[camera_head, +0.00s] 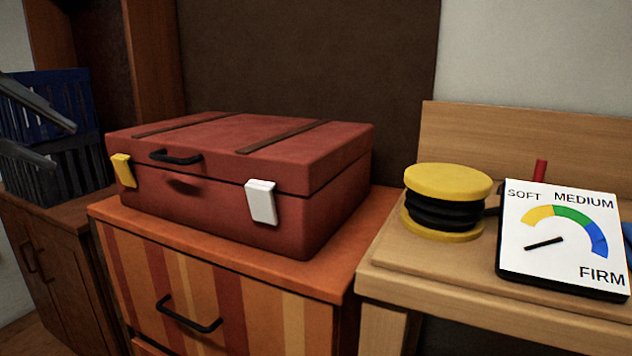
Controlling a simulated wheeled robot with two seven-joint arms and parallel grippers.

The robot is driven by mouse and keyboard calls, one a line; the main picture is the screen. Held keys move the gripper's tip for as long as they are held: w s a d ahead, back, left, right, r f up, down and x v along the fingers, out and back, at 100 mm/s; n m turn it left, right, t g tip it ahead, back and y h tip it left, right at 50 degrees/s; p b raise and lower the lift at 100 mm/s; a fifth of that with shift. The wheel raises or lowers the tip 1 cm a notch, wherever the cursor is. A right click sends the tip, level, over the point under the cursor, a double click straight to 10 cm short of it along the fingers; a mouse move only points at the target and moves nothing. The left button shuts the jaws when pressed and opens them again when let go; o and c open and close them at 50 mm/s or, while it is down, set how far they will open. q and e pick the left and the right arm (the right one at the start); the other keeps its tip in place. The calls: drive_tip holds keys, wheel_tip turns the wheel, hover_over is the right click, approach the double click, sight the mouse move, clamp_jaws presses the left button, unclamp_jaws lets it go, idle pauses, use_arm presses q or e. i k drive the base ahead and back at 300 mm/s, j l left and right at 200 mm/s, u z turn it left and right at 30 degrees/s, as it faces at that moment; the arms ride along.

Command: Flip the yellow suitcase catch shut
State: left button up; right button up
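A closed red suitcase (225,205) lies on an orange striped cabinet, with a black handle (175,157) on its front. The yellow catch (123,171) is at the front's left end, across the lid seam, its top tilted a little. The white catch (261,202) is at the front's right end. My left gripper (66,145) comes in at the left edge, with its two dark fingers spread apart and nothing between them. It is left of the yellow catch and apart from it. My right gripper is out of view.
Blue and black crates (52,125) stand behind my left gripper on a brown cabinet. To the right, a wooden bench (400,275) holds a yellow and black spool-like thing (447,202) and a SOFT–MEDIUM–FIRM gauge (560,238). The space before the suitcase front is clear.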

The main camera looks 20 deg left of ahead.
sight(120, 161)
drive_tip(key=k+j, duration=0.15)
drive_tip(key=k, duration=1)
